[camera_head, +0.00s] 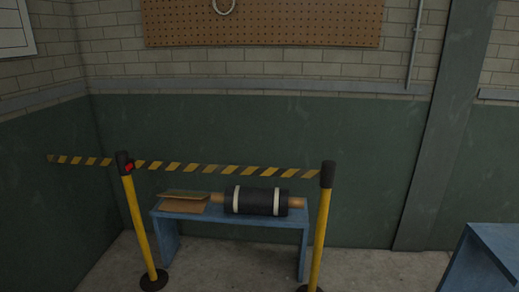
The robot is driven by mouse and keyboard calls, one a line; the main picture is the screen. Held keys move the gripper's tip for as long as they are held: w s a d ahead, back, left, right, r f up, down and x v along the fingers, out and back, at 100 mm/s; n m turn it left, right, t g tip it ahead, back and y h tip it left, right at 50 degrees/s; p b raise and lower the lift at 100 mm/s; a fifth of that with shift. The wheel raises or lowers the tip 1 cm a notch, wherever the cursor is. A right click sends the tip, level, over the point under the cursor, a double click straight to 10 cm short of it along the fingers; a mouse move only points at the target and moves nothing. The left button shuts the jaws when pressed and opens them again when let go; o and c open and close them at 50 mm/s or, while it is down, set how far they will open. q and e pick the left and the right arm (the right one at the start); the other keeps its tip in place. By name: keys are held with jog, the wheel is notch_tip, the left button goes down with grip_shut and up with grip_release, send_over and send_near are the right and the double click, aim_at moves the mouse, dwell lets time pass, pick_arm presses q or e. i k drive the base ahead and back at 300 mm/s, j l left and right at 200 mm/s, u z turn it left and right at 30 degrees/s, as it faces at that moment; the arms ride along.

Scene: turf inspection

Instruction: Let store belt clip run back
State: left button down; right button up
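A yellow-and-black striped belt (230,169) runs between a left yellow post (138,222) and a right yellow post (320,235), both with dark heads. A second striped stretch of belt (82,160) runs left from the left post and ends against the green wall; I cannot tell what holds that end. A small red part (129,167) sits at the left post's head, where the belts meet. A separate belt clip is too small to make out. Neither of my grippers is in view.
Behind the belt stands a blue bench (230,219) with a dark roll (256,201) with white bands and a stack of flat boards (184,201). A blue table (490,258) is at the lower right. A pegboard (262,23) hangs above. Floor shows between the right post and that table.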

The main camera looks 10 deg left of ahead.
aim_at(131, 165)
jog(key=i+u, duration=0.35)
jog(key=i, duration=0.45)
jog(key=i+l+u, duration=0.3)
jog(key=i, duration=0.5)
jog(key=i+j+u, duration=0.1)
jog(key=i+j, duration=0.15)
jog(key=i, duration=0.15)
jog(key=i+j, duration=0.25)
jog(key=i, duration=0.15)
jog(key=i+j+u, duration=0.15)
jog(key=i, duration=0.3)
jog(key=j, duration=0.05)
